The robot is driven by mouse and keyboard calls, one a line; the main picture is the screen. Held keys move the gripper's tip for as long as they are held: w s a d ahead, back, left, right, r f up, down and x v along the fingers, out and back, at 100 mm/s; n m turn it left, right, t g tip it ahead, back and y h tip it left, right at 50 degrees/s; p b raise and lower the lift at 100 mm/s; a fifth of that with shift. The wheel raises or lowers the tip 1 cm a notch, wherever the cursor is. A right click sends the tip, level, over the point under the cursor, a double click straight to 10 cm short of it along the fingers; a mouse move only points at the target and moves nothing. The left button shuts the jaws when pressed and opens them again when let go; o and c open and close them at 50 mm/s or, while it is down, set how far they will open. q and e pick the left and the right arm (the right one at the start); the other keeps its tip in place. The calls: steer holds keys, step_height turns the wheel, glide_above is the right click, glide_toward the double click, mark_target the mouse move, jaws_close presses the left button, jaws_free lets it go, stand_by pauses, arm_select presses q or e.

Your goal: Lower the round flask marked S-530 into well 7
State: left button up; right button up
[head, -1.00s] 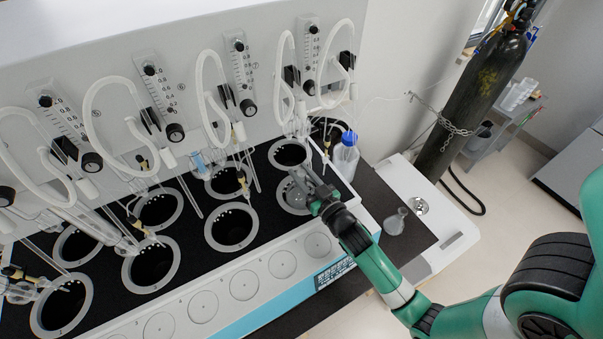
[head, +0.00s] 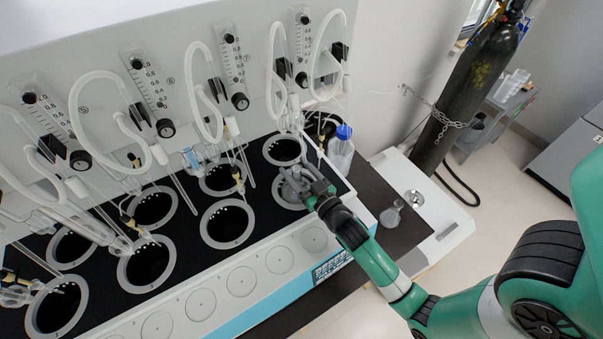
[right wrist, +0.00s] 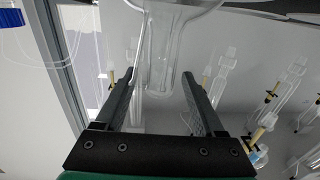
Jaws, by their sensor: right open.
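A clear round glass flask (head: 284,194) is at the front right well (head: 277,201), its body mostly inside the grey ring. I cannot read a mark on it. My right gripper (head: 294,180) is over this well, with its jaws apart. In the right wrist view, the clear glass neck (right wrist: 163,60) stands between the two open fingers (right wrist: 160,85), with visible gaps on both sides. The fingers do not grip it. The flask's lower body is hidden in the well. My left gripper is not in view.
Several empty dark wells, such as the one in the middle (head: 228,224), lie to the left. Glass tubes and white hoses hang behind them. A blue-capped bottle (head: 341,152) and a small conical flask (head: 392,214) stand to the right.

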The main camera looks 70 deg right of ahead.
steer(key=b+v, duration=0.3)
steer(key=v, duration=0.8)
steer(key=shift+s, duration=0.15)
steer(key=shift+a, duration=0.15)
